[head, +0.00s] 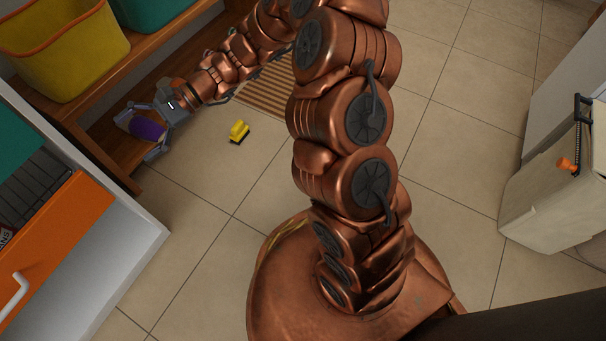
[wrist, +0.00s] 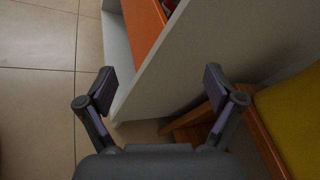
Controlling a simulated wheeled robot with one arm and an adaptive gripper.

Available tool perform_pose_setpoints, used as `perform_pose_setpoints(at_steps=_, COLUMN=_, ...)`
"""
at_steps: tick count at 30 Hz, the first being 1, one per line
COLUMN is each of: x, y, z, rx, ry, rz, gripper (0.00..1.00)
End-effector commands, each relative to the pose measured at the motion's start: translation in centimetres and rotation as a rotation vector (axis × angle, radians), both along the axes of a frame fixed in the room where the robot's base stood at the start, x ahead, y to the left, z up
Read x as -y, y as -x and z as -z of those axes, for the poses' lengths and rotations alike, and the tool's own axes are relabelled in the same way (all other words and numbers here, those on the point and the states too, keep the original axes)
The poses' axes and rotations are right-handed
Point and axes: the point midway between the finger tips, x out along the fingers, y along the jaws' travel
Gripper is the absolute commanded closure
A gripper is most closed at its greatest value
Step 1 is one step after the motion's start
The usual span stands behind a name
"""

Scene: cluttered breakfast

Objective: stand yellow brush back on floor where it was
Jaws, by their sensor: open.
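The yellow brush (head: 238,131) is on the tiled floor in the head view, yellow above with a dark strip along its lower side. It is clear of other things and does not show in the wrist view. My gripper (head: 138,134) is to the left of the brush and apart from it, close to the wooden shelf. In the wrist view my gripper (wrist: 160,85) has its two fingers, with purple inner pads, spread wide with nothing held between them.
A wooden shelf (head: 100,143) holds a yellow bin (head: 62,55) with an orange rim. A white unit (head: 140,232) with an orange front (head: 50,255) stands at left. A striped mat (head: 268,90) lies behind the brush. The floor around the brush is clear.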

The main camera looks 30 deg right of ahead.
Motion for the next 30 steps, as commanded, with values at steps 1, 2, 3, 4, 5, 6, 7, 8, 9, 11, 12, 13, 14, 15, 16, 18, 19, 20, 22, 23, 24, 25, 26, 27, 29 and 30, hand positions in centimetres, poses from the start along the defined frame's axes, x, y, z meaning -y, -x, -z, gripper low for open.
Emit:
perform_pose_setpoints(at_steps=1, x=-0.1, y=1.6, z=-1.0, rx=0.039, ry=0.025, rz=-0.048, gripper=0.08)
perform_pose_setpoints(at_steps=2, x=0.0, y=2.6, z=-1.4, rx=0.061, ry=0.041, rz=-0.077, gripper=0.08)
perform_pose_setpoints(at_steps=3, x=0.1, y=4.0, z=-1.8, rx=0.089, ry=0.063, rz=-0.115, gripper=0.08)
perform_pose_setpoints(at_steps=4, x=0.2, y=5.0, z=-2.0, rx=0.107, ry=0.079, rz=-0.143, gripper=0.08)
perform_pose_setpoints(at_steps=5, x=0.3, y=5.9, z=-2.2, rx=0.128, ry=0.098, rz=-0.172, gripper=0.08)
perform_pose_setpoints(at_steps=6, x=0.6, y=7.1, z=-2.6, rx=0.158, ry=0.123, rz=-0.208, gripper=0.08)
perform_pose_setpoints(at_steps=7, x=0.9, y=8.0, z=-2.7, rx=0.178, ry=0.143, rz=-0.234, gripper=0.08)
perform_pose_setpoints(at_steps=8, x=1.1, y=8.9, z=-2.8, rx=0.198, ry=0.163, rz=-0.259, gripper=0.08)
perform_pose_setpoints(at_steps=9, x=1.6, y=10.1, z=-3.0, rx=0.226, ry=0.191, rz=-0.294, gripper=0.08)
perform_pose_setpoints(at_steps=11, x=2.3, y=11.8, z=-3.0, rx=0.262, ry=0.234, rz=-0.345, gripper=0.08)
perform_pose_setpoints(at_steps=12, x=2.9, y=12.9, z=-3.0, rx=0.285, ry=0.263, rz=-0.378, gripper=0.08)
perform_pose_setpoints(at_steps=13, x=3.4, y=13.7, z=-3.1, rx=0.304, ry=0.287, rz=-0.402, gripper=0.08)
perform_pose_setpoints(at_steps=14, x=3.9, y=14.5, z=-3.0, rx=0.322, ry=0.31, rz=-0.425, gripper=0.08)
perform_pose_setpoints(at_steps=15, x=4.7, y=15.4, z=-2.9, rx=0.344, ry=0.344, rz=-0.456, gripper=0.08)
perform_pose_setpoints(at_steps=16, x=5.3, y=16.1, z=-2.9, rx=0.363, ry=0.368, rz=-0.478, gripper=0.08)
perform_pose_setpoints(at_steps=18, x=6.7, y=17.7, z=-2.7, rx=0.398, ry=0.428, rz=-0.529, gripper=0.08)
perform_pose_setpoints(at_steps=19, x=7.4, y=18.4, z=-2.6, rx=0.413, ry=0.455, rz=-0.551, gripper=0.08)
perform_pose_setpoints(at_steps=20, x=8.1, y=19.1, z=-2.5, rx=0.429, ry=0.481, rz=-0.572, gripper=0.08)
perform_pose_setpoints(at_steps=22, x=9.9, y=20.4, z=-2.3, rx=0.458, ry=0.545, rz=-0.618, gripper=0.08)
perform_pose_setpoints(at_steps=23, x=10.7, y=20.9, z=-2.2, rx=0.472, ry=0.575, rz=-0.637, gripper=0.08)
perform_pose_setpoints(at_steps=24, x=11.8, y=21.6, z=-2.2, rx=0.489, ry=0.613, rz=-0.661, gripper=0.08)
perform_pose_setpoints(at_steps=25, x=12.6, y=22.1, z=-2.1, rx=0.499, ry=0.641, rz=-0.679, gripper=0.08)
perform_pose_setpoints(at_steps=26, x=13.5, y=22.7, z=-2.0, rx=0.508, ry=0.671, rz=-0.697, gripper=0.08)
perform_pose_setpoints(at_steps=27, x=14.7, y=23.4, z=-1.9, rx=0.521, ry=0.71, rz=-0.72, gripper=0.08)
perform_pose_setpoints(at_steps=29, x=16.5, y=24.4, z=-1.8, rx=0.534, ry=0.768, rz=-0.753, gripper=0.08)
perform_pose_setpoints(at_steps=30, x=17.7, y=24.9, z=-1.8, rx=0.545, ry=0.811, rz=-0.774, gripper=0.08)
